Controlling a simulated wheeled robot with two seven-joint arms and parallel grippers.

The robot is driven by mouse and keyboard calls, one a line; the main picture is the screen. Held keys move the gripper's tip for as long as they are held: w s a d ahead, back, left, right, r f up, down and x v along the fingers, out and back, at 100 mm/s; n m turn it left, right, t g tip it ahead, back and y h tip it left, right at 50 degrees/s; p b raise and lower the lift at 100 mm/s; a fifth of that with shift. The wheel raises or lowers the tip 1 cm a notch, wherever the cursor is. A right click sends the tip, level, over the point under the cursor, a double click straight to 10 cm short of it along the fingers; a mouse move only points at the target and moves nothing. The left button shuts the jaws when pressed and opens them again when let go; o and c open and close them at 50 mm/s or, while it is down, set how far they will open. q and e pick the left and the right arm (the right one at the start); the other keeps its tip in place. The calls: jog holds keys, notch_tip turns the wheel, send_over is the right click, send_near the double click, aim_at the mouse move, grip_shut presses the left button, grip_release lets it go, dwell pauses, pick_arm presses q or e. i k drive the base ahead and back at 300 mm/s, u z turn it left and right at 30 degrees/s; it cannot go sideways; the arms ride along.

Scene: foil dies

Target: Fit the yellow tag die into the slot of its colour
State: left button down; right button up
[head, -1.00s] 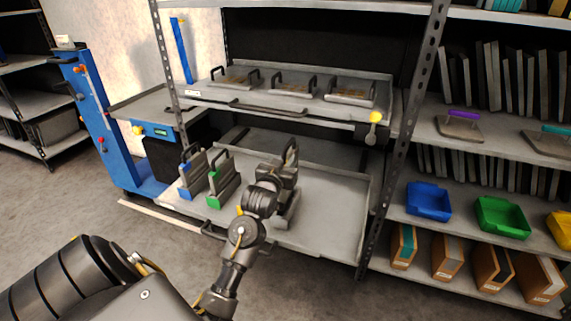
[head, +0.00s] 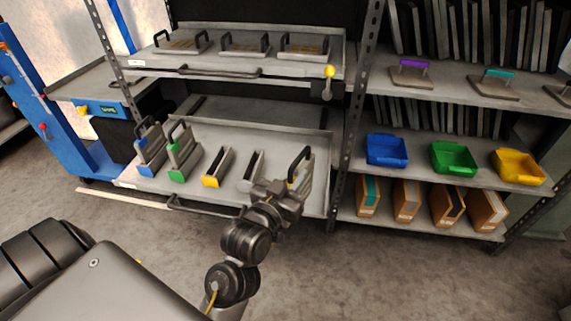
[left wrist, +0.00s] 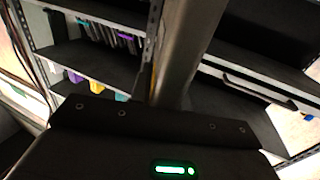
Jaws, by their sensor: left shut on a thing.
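My left gripper (head: 286,194) is shut on the yellow tag die (head: 305,173), a grey plate with a black handle and a small yellow mark, at the right of the lower tray (head: 316,205). I cannot tell whether the die touches the tray. The empty yellow-marked slot (head: 215,168) is to its left, with an unmarked grey slot (head: 251,171) between them. In the left wrist view, a grey plate (left wrist: 190,50) rises beyond the gripper body; it looks like the held die. The fingertips are hidden there. My right gripper is not in view.
A blue-tagged die (head: 150,150) and a green-tagged die (head: 183,152) stand upright at the tray's left. The upper shelf (head: 220,63) with handled plates overhangs the back. A perforated rack post (head: 352,120) stands close right of the held die.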

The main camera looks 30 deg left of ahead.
aim_at(220, 170)
jog(key=k, duration=1.35)
jog(key=u, duration=0.65)
jog(key=i, duration=1.25)
jog(key=z, duration=0.6)
